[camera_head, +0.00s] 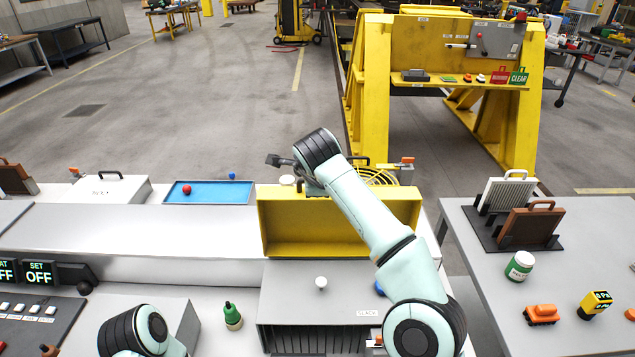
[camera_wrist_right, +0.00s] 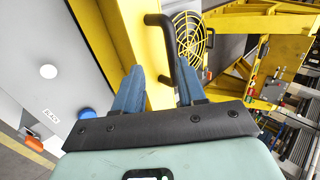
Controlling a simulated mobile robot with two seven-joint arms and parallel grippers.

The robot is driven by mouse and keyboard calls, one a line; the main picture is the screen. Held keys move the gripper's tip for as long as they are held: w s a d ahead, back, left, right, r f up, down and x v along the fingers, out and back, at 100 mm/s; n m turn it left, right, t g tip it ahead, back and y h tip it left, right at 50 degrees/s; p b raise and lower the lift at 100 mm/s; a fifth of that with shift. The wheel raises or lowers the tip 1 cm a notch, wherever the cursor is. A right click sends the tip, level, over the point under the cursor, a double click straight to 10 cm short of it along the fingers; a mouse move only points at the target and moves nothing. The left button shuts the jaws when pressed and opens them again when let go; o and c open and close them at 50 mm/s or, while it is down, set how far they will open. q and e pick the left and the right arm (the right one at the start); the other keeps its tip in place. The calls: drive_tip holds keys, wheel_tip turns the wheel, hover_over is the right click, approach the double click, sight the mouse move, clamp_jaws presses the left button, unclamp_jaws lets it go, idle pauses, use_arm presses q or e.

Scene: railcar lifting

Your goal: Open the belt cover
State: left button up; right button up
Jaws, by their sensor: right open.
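The belt cover (camera_head: 285,222) is a yellow, box-like panel in the middle of the head view, its trough-like inner side facing me. Its black handle (camera_head: 352,160) shows at the far top edge, partly behind my right wrist. In the right wrist view, the yellow cover (camera_wrist_right: 142,55) and black handle (camera_wrist_right: 175,45) lie just ahead of my fingers. My right gripper (camera_wrist_right: 160,82) is open, with the handle's near end between its blue fingertips. I cannot tell whether a finger touches it. Part of my left arm shows at the lower left of the head view; its gripper is out of view.
A yellow round guard (camera_head: 378,177) sits just behind the cover. A grey housing with a white knob (camera_head: 321,283) lies in front. A blue tray (camera_head: 208,193) is to the left. A side table (camera_head: 590,230) on the right holds a jar and small items.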

drive_tip(key=v, duration=1.3)
drive_tip(key=shift+w, duration=0.1)
